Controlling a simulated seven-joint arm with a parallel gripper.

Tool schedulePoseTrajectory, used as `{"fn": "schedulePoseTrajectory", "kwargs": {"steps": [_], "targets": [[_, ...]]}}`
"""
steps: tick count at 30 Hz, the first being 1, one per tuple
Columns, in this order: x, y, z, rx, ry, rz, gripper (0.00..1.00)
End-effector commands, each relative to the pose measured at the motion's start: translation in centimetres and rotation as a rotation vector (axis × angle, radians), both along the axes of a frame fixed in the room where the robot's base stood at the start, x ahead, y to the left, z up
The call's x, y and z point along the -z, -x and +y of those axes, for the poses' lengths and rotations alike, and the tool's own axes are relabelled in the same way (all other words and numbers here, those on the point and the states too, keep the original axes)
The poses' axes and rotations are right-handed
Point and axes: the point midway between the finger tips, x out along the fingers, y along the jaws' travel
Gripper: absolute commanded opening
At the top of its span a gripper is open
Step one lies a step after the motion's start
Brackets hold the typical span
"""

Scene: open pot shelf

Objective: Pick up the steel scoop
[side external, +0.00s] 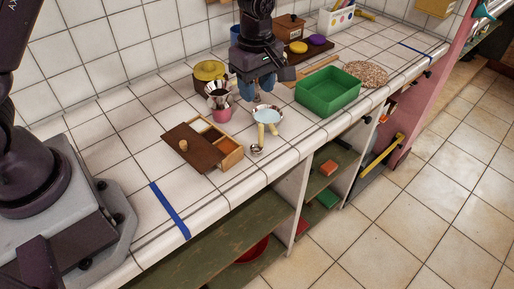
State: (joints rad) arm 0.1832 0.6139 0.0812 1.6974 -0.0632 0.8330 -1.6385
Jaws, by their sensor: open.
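A small shiny steel piece (257,149), which looks like the scoop, lies on the white tiled counter near its front edge, just right of the wooden box. It is too small to make out its handle clearly. My gripper (256,94) is open and points down over the counter, behind and above the steel piece and apart from it. Nothing shows held in the gripper.
A wooden box (231,157) with a brown lid (190,147) askew is to the left. A green bin (328,92) and round speckled mat (366,74) are right. The left counter is mostly clear.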

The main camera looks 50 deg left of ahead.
Motion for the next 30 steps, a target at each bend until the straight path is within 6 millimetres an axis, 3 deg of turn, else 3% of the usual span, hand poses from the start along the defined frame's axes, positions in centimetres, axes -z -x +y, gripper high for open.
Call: {"fn": "schedulePoseTrajectory", "kwargs": {"steps": [6,13,21,30], "targets": [[3.8,0.0,0.0,0.002,-0.001,0.003,0.43],[5.4,-0.2,-0.2,0.004,0.0,0.002,0.43],[9.2,-0.8,-0.7,0.003,0.0,0.002,0.43],[9.8,-0.8,-0.7,0.004,0.0,-0.001,0.43]]}}
